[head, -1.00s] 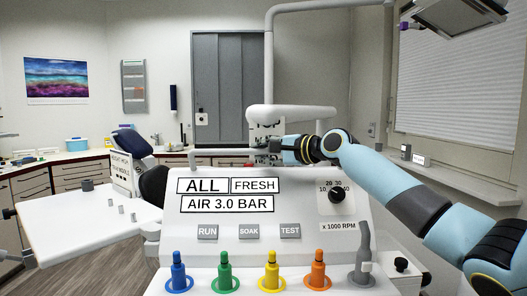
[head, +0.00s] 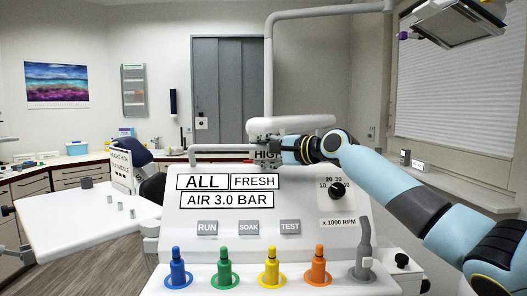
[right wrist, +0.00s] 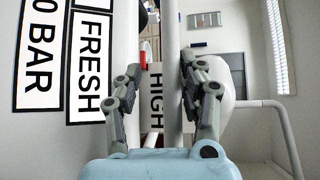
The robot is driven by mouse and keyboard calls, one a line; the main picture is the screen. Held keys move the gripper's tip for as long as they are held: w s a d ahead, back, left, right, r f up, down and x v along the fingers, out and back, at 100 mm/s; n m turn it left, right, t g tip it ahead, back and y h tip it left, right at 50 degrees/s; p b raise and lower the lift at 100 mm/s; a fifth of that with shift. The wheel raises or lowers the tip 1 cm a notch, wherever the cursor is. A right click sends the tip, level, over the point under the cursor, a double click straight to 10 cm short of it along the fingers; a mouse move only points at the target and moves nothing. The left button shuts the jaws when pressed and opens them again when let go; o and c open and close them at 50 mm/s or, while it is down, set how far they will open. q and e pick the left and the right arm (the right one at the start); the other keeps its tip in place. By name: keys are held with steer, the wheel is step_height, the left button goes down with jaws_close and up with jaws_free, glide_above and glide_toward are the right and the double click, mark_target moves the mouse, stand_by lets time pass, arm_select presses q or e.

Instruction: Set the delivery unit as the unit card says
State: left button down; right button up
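The delivery unit's white panel (head: 180,228) faces me, reading ALL, FRESH and AIR 3.0 BAR. Its buttons RUN (head: 207,229), SOAK (head: 249,229) and TEST (head: 290,228) sit below, with a black RPM knob (head: 337,190) at right. The unit card (head: 121,170) is at left; its text is small, with HEIGHT HIGH on top. My right gripper (head: 264,143) is at the unit's pale top rail (head: 220,147). In the right wrist view its fingers (right wrist: 158,78) are apart, with a pale bar and a HIGH label (right wrist: 157,98) between or behind them. Contact is unclear. My left gripper is not visible.
Blue, green (head: 224,271), yellow and orange handpieces stand in front, beside a grey one (head: 362,255). A white tray table (head: 75,220) with small metal cylinders is at left. A thick white arm (head: 290,124) is just above my gripper.

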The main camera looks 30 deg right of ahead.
steer(key=shift+r, duration=0.1)
steer(key=v, duration=0.8)
stand_by(0.3)
